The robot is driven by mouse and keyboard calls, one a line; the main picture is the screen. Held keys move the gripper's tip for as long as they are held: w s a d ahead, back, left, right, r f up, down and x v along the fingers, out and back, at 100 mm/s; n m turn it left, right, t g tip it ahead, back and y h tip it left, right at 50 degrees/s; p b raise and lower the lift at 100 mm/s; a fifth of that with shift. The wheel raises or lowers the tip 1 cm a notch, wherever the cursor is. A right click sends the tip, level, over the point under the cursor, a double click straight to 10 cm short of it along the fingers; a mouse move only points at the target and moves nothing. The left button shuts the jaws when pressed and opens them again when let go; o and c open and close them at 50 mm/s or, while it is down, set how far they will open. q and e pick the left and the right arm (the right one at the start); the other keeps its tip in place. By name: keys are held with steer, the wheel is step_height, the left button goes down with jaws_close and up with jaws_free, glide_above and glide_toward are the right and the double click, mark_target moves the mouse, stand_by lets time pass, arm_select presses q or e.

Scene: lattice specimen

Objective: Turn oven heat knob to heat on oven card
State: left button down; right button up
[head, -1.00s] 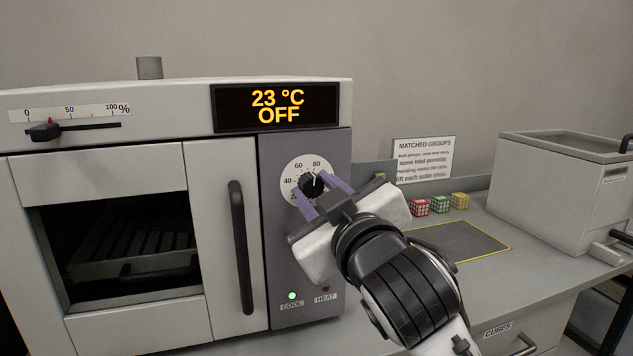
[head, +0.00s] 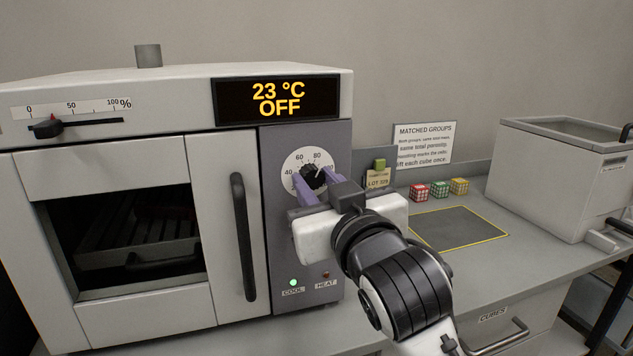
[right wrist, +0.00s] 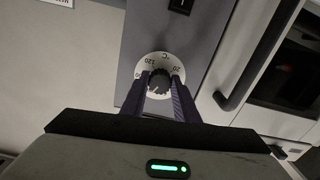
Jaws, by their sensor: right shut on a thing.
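The black oven heat knob (head: 313,176) sits on a white dial marked in °C on the oven's grey panel. It also shows in the right wrist view (right wrist: 159,84). My right gripper (head: 315,184) has its purple fingers shut on the knob, one on each side; the wrist hides the lower part of the dial. The oven display (head: 278,100) reads 23 °C and OFF. The green COOL lamp (head: 293,283) is lit and the HEAT lamp (head: 326,275) is dark. A card reading LOT (head: 378,179) stands right of the oven, its small text unreadable. My left gripper is out of view.
The oven door (head: 110,160) is closed, with its black handle (head: 243,237) left of the panel. Red, green and yellow cubes (head: 439,188) stand behind a grey mat (head: 458,229). A MATCHED GROUPS sign (head: 425,146) and a grey bin (head: 560,180) are at the right.

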steer(key=shift+r, duration=0.1)
steer(key=o, duration=1.1)
steer(key=shift+c, duration=0.2)
steer(key=v, duration=1)
steer(key=shift+b, duration=0.35)
steer(key=shift+s, duration=0.15)
